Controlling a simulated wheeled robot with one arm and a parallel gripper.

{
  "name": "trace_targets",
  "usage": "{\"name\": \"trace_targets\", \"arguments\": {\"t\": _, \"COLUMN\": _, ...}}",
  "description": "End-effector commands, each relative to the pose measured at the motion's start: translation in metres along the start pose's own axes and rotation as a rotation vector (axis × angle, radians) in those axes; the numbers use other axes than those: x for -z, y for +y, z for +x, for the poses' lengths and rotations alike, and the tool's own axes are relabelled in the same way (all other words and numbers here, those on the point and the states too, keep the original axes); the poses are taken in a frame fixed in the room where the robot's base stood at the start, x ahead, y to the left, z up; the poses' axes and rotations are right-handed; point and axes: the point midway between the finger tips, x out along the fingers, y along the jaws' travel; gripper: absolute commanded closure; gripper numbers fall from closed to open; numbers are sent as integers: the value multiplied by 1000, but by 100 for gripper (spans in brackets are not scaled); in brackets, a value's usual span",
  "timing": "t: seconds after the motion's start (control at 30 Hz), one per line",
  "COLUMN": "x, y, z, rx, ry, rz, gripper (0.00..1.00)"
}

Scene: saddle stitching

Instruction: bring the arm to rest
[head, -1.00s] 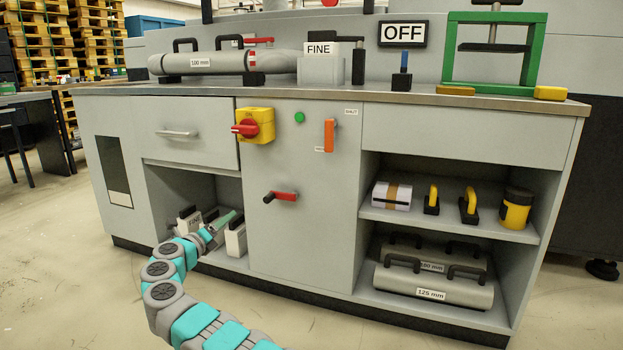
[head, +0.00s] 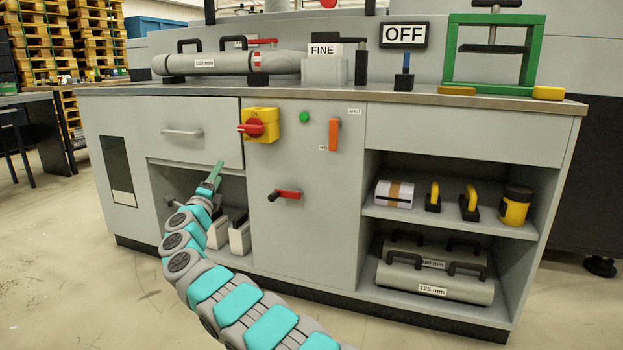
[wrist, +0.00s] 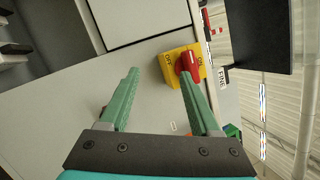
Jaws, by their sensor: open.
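My gripper (head: 216,176) is in front of the cabinet's left open bay, just below the drawer, with its green fingers pointing up. In the wrist view its two green fingers (wrist: 158,92) stand apart with nothing between them. The yellow switch box with a red knob (head: 261,125) is up and to the right of the gripper in the head view. In the wrist view the red knob (wrist: 188,62) shows beyond the right fingertip; I cannot tell the gap between them.
The drawer (head: 192,133) is shut. Two pale blocks (head: 239,236) stand in the bay behind my arm. A red-handled lever (head: 286,195) sticks out of the middle panel. The right shelves hold yellow-handled tools (head: 433,199) and grey cylinders (head: 436,284). Floor in front is clear.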

Motion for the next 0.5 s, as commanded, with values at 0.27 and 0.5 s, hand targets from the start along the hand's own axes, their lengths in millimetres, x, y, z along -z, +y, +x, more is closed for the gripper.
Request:
{"name": "trace_targets", "arguments": {"t": 0.27, "x": -1, "y": -60, "z": 34, "rx": -1, "ry": -210, "rz": -405, "gripper": 36}}
{"name": "trace_targets", "arguments": {"t": 0.5, "x": 39, "y": -84, "z": 41, "rx": -111, "ry": -332, "rz": -741, "gripper": 36}}
